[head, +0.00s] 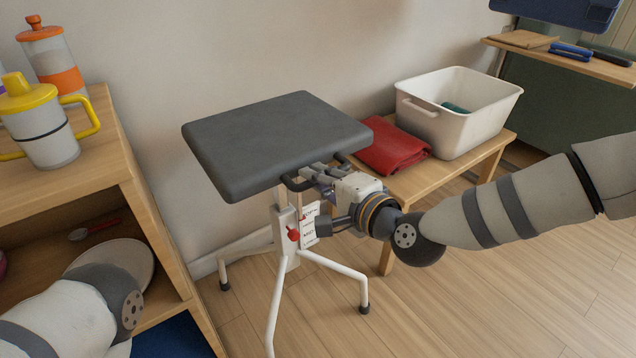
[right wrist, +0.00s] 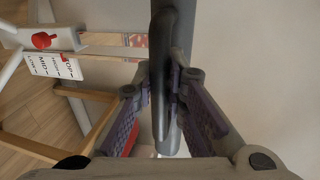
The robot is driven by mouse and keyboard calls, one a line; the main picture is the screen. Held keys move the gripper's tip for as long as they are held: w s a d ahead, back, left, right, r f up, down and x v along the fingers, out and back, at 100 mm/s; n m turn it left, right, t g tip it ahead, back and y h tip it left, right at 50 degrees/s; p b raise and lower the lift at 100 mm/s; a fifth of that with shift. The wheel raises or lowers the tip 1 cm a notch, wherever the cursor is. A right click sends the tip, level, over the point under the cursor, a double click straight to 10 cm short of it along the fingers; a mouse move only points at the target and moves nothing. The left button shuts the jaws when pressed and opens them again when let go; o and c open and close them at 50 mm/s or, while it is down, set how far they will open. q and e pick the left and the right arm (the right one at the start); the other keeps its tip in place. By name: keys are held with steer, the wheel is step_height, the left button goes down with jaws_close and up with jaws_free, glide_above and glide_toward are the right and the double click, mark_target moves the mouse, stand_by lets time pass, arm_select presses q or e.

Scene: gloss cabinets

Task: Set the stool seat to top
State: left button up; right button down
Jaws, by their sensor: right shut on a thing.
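The stool has a dark grey square seat (head: 272,140) on a white post and legs (head: 283,240). A red knob (head: 293,234) and a white label card (head: 310,225) are on the post. In the right wrist view the card (right wrist: 52,66) reads LOW, MID and TOP among its marks, with a small red mark near the TOP end and the red knob beside it. My right gripper (head: 320,182) is shut on the dark handle (right wrist: 161,75) at the seat's near right edge. My left forearm shows at the lower left; its gripper is out of view.
A wooden shelf (head: 150,215) with a yellow-lidded cup (head: 45,130), an orange-lidded bottle (head: 50,60) and a plate (head: 125,258) stands at left. A low bench (head: 440,178) with a red cloth (head: 390,148) and white bin (head: 455,115) stands right of the stool. The floor in front is clear.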

steer(key=shift+w+r, duration=0.15)
steer(key=shift+r, duration=0.25)
steer(key=c, duration=1.6)
jaws_free()
steer(key=shift+f, duration=0.1)
steer(key=v, duration=1.2)
